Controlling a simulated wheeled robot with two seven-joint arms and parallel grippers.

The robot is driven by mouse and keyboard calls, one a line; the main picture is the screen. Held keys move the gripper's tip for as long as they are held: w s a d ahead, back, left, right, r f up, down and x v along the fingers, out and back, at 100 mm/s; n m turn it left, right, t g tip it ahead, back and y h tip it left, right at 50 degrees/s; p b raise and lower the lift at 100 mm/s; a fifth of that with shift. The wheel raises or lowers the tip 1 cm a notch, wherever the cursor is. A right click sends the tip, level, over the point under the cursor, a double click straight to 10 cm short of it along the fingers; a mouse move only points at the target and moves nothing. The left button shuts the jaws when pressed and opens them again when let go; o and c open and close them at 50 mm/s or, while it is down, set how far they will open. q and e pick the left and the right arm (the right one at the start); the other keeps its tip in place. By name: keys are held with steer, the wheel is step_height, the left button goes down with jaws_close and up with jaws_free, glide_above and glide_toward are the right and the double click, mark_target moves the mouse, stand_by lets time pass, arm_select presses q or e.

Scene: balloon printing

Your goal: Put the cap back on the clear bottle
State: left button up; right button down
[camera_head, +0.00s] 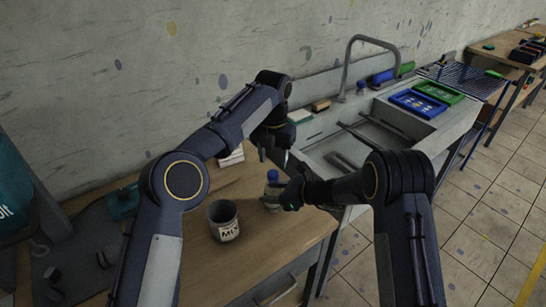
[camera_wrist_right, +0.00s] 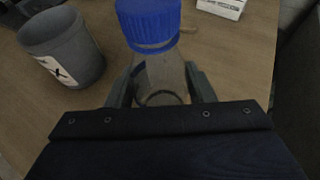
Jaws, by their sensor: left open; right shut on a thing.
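The clear bottle (camera_head: 271,191) stands upright near the right edge of the wooden table; it also shows in the right wrist view (camera_wrist_right: 160,75). The blue cap (camera_head: 272,175) is on top of the bottle's neck, and in the right wrist view the cap (camera_wrist_right: 148,24) sits level there. Whether it is screwed tight cannot be told. My right gripper (camera_head: 278,197) is shut on the bottle's body, with a finger on each side in the wrist view (camera_wrist_right: 160,88). My left gripper (camera_head: 275,156) is open and empty above the cap, pointing down.
A grey mixing cup (camera_head: 223,221) stands left of the bottle. A small white box (camera_head: 232,157) lies behind it. A sink unit (camera_head: 375,128) with a tap and blue and green trays adjoins the table on the right. Dark tools lie at the left.

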arm_select(q)
steer(key=n, duration=0.3)
steer(key=shift+r+n, duration=0.1)
steer(key=shift+n, duration=0.2)
steer(key=n, duration=0.4)
steer(key=shift+r+n, duration=0.1)
steer(key=shift+n, duration=0.3)
steer(key=n, duration=0.2)
steer(key=shift+r+n, duration=0.1)
steer(key=shift+n, duration=0.2)
steer(key=n, duration=0.5)
steer(key=shift+r, duration=0.15)
steer(key=n, duration=0.2)
steer(key=shift+n, duration=0.3)
steer(key=n, duration=0.5)
steer(key=shift+r, duration=0.2)
steer(key=n, duration=0.2)
steer(key=shift+n, duration=0.3)
steer(key=n, duration=0.5)
steer(key=shift+r, duration=0.2)
steer(key=n, duration=0.5)
steer(key=shift+r, duration=0.15)
steer(key=n, duration=0.7)
steer(key=shift+r+n, duration=0.25)
steer(key=shift+n, duration=0.05)
steer(key=n, duration=0.7)
steer(key=shift+r, duration=0.2)
steer(key=n, duration=0.6)
steer(key=shift+r, duration=0.15)
